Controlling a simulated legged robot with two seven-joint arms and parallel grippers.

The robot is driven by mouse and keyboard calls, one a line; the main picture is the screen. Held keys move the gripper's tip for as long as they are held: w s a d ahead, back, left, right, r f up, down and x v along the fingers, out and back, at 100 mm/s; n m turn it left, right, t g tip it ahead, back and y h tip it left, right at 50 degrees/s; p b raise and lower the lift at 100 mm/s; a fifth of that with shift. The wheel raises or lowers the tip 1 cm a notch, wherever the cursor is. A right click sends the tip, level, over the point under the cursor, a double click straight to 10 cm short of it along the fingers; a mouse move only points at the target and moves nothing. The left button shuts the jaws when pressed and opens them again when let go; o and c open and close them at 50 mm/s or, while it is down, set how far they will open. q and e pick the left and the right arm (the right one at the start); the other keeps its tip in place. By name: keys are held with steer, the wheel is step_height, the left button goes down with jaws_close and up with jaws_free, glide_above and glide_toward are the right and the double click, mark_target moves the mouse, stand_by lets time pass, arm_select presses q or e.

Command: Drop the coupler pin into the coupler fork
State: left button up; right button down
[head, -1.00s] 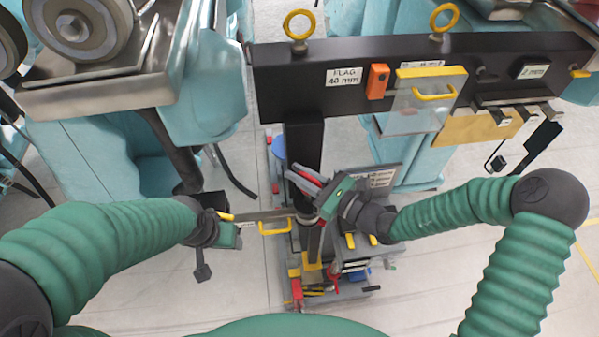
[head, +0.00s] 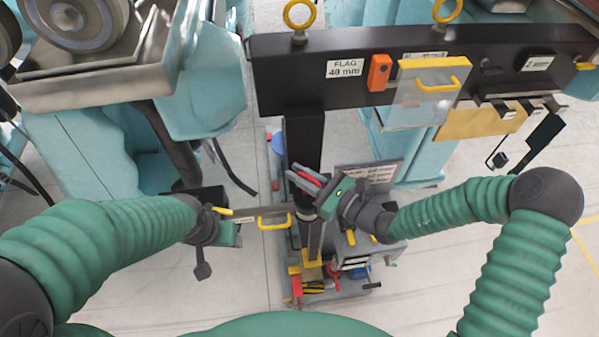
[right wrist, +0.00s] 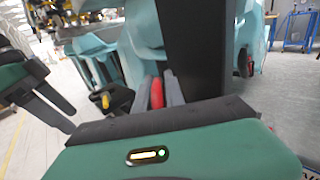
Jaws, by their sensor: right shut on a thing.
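My right gripper (head: 306,182) is in front of the black upright post, its grey fingers pointing up and left. It is shut on a narrow red piece, also visible between the fingers in the right wrist view (right wrist: 157,93). I cannot tell from its shape whether this is the coupler pin. My left gripper (head: 228,234) is low at centre left, beside a grey bar with a yellow handle (head: 275,222). Its fingertips are hidden, so I cannot tell what it holds. A dark coupler-like block (head: 203,197) lies beyond my left wrist. I cannot make out the fork clearly.
A tool cart (head: 345,285) stands below. Teal train cars are on both sides. Grey floor is open at lower right.

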steer(key=shift+f+b, duration=0.35)
steer(key=shift+f, duration=0.2)
steer(key=c, duration=1.3)
jaws_free()
steer(key=shift+f, duration=0.1)
steer(key=shift+s+d, duration=0.1)
steer(key=shift+d, duration=0.05)
steer(key=b+v, duration=0.2)
steer(key=v, duration=1.4)
steer(key=shift+d+b, duration=0.3)
steer(key=shift+b, duration=0.05)
steer(key=shift+a, duration=0.1)
